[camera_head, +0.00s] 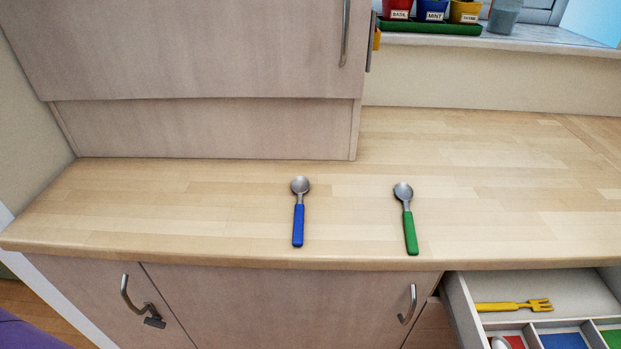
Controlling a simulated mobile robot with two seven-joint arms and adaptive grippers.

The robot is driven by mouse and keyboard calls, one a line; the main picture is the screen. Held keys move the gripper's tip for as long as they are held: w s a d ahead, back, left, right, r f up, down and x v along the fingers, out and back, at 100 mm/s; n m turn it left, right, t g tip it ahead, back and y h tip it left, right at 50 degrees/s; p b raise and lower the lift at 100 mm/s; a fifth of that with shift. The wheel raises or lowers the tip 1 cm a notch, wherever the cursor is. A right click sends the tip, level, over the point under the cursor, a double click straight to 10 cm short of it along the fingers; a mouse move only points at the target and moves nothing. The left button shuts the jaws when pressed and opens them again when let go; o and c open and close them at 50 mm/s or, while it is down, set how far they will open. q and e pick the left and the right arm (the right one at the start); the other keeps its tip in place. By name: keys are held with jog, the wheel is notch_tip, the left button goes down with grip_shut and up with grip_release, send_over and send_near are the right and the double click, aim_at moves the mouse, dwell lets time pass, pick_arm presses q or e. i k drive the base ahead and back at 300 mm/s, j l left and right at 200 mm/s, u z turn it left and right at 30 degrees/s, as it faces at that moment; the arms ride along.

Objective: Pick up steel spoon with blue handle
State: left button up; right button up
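The steel spoon with the blue handle (298,222) lies on the wooden worktop (180,200), a little left of the picture's middle. Its steel bowl points to the back and its blue handle points to the front edge. The whole spoon is visible and nothing covers it. Neither of my grippers shows in the head view.
A similar green-handled spoon (409,230) lies to its right. An open drawer (461,310) at lower right holds a yellow fork (515,306) and coloured compartments. A wall cabinet (200,128) stands over the back left of the worktop.

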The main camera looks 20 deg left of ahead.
aim_at(300, 184)
jog(key=u, duration=0.7)
